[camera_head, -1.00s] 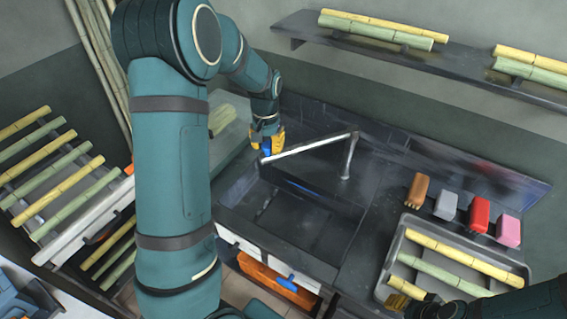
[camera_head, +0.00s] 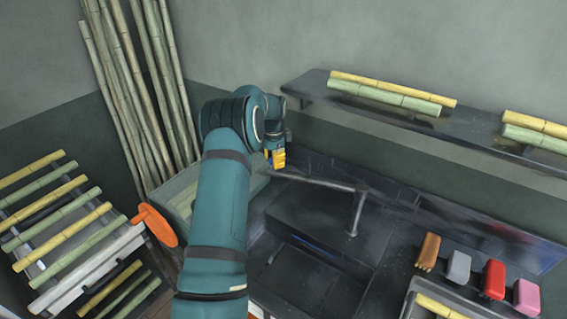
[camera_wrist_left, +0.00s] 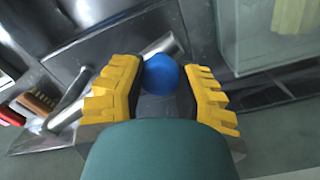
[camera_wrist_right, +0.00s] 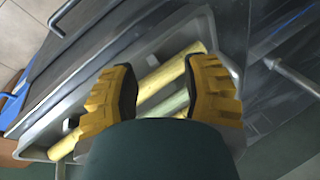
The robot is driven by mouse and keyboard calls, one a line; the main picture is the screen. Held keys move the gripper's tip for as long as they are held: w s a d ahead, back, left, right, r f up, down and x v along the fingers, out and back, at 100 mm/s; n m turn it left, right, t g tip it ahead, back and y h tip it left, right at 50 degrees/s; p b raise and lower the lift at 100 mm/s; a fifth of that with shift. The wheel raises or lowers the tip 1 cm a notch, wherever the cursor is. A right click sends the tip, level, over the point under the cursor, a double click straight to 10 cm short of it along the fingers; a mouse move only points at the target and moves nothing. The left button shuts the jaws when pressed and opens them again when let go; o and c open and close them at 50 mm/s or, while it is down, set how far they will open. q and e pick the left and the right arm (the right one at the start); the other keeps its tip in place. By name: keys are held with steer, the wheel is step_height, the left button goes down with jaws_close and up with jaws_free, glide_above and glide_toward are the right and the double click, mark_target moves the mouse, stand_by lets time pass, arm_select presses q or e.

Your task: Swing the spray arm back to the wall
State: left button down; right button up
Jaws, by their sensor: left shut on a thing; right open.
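The spray arm (camera_head: 318,181) is a thin metal tube on an upright post (camera_head: 356,212) at the sink, reaching left toward the back wall. My left gripper (camera_head: 277,158) is at its free end, near the wall behind the sink. In the left wrist view, my left gripper (camera_wrist_left: 163,73) is shut on the blue knob (camera_wrist_left: 160,75) at the arm's end. In the head view the gripper hides this knob. In the right wrist view, my right gripper (camera_wrist_right: 163,85) is open and empty above the grey tray (camera_wrist_right: 30,152); it is outside the head view.
The dark sink (camera_head: 310,245) lies below the spray arm. A glass-sided box (camera_head: 184,195) stands left of it. A shelf (camera_head: 465,137) with cane pieces runs above. Several brushes, including a red one (camera_head: 493,280), stand by the tray. An orange wheel (camera_head: 155,225) is at left.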

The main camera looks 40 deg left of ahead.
arm_select(q)
steer(key=shift+w+a+f, duration=0.1)
steer(key=shift+w+f, duration=0.1)
stand_by(0.3)
steer(key=c, duration=0.5)
jaws_free()
steer(key=shift+r, duration=0.1)
steer(key=shift+r, duration=3.75)
